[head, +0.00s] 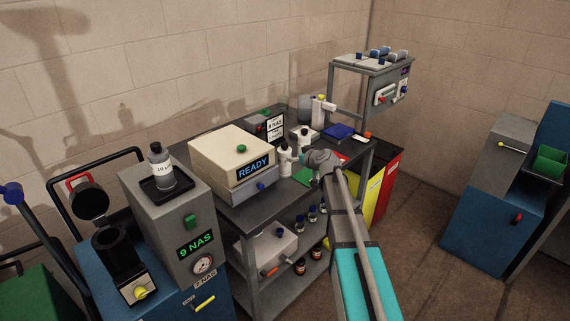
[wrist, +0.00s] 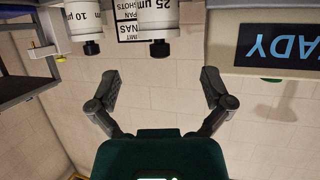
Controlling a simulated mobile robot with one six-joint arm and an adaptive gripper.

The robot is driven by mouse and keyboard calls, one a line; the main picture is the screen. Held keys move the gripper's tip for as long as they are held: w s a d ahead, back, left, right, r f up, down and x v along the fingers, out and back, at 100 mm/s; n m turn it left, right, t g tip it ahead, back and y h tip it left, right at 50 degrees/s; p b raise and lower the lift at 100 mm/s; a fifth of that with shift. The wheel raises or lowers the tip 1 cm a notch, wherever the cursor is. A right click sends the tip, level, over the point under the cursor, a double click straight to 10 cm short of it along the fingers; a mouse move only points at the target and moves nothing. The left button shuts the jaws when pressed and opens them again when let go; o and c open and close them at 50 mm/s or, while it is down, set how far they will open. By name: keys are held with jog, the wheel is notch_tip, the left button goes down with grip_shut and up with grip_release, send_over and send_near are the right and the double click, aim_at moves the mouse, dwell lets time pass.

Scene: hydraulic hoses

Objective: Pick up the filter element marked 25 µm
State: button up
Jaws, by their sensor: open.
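The filter element marked 25 µm (wrist: 153,18) is a white cylinder with a black end. It shows upside down at the top of the wrist view, partly cut off by the edge. In the head view, a white element beside the READY unit (head: 285,162) seems to be the same one; its mark is unreadable there. My gripper (wrist: 158,88) is open, with nothing between its fingers. In the head view my gripper (head: 300,157) is just right of that element; contact cannot be told. A second element, marked 10 µm (wrist: 82,22), stands beside the first.
The READY unit (head: 232,158) stands left on the dark table. A sign (head: 275,127) stands behind. A blue box (head: 339,131) lies at the right. Another element marked 10 µm (head: 160,168) stands in a black tray on the 9 NAS machine (head: 165,215).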

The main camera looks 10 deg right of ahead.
aim_at(285, 152)
jog(key=b+x, duration=0.1)
jog(key=x, duration=0.4)
jog(key=shift+w+a+f+b, duration=0.1)
jog(key=shift+w+f+b, duration=0.05)
jog(key=shift+w+b, duration=0.25)
jog(key=shift+s, duration=0.1)
jog(key=shift+b+x, duration=0.85)
jog(key=shift+x, duration=1.1)
jog(key=shift+w+a+f, duration=0.1)
jog(key=shift+w+f, duration=0.25)
jog(key=shift+w, duration=0.25)
jog(key=c, duration=1)
jog(key=shift+r, duration=0.15)
jog(key=shift+c, duration=0.2)
